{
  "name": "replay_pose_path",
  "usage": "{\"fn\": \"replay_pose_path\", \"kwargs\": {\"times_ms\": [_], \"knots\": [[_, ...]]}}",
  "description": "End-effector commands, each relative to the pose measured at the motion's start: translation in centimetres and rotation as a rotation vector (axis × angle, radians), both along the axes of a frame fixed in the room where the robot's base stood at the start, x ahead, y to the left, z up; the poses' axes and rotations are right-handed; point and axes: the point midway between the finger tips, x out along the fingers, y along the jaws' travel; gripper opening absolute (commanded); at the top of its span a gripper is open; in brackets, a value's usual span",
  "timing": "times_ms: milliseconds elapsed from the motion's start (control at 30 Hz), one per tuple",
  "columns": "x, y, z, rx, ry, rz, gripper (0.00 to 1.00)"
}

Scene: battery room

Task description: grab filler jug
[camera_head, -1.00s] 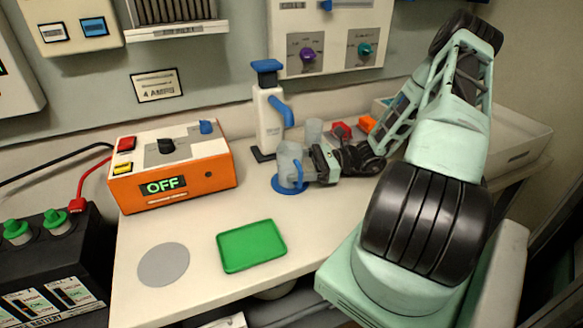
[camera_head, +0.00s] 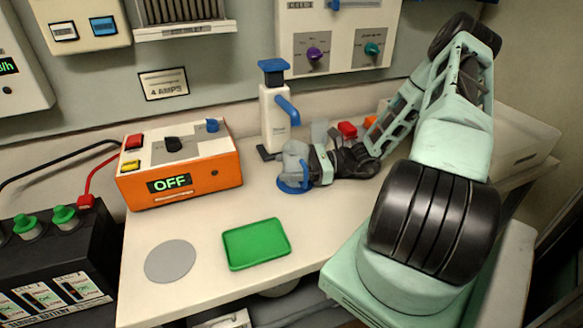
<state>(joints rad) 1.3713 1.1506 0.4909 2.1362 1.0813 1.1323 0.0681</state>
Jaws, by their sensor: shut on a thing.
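My gripper (camera_head: 314,165) reaches in from the right and is shut on the jug's right side. The fingers and the jug's right wall overlap, so the exact contact is partly hidden.
An orange charger box (camera_head: 180,165) reading OFF stands at left. A green tray (camera_head: 256,244) and a grey disc (camera_head: 170,261) lie in front. Another translucent vessel (camera_head: 320,133) and a red item (camera_head: 347,130) sit behind my gripper. The bench front is mostly clear.

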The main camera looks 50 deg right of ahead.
Motion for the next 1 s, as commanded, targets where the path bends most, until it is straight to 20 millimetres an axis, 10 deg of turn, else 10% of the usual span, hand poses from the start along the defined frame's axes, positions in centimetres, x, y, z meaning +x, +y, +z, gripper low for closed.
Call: {"fn": "replay_pose_path", "kwargs": {"times_ms": [567,1000], "knots": [[0.0,-0.1,3.5,-0.003,-0.002,0.000,0.30],[-3.4,-4.4,3.4,-0.003,-0.002,-0.003,0.30]]}}
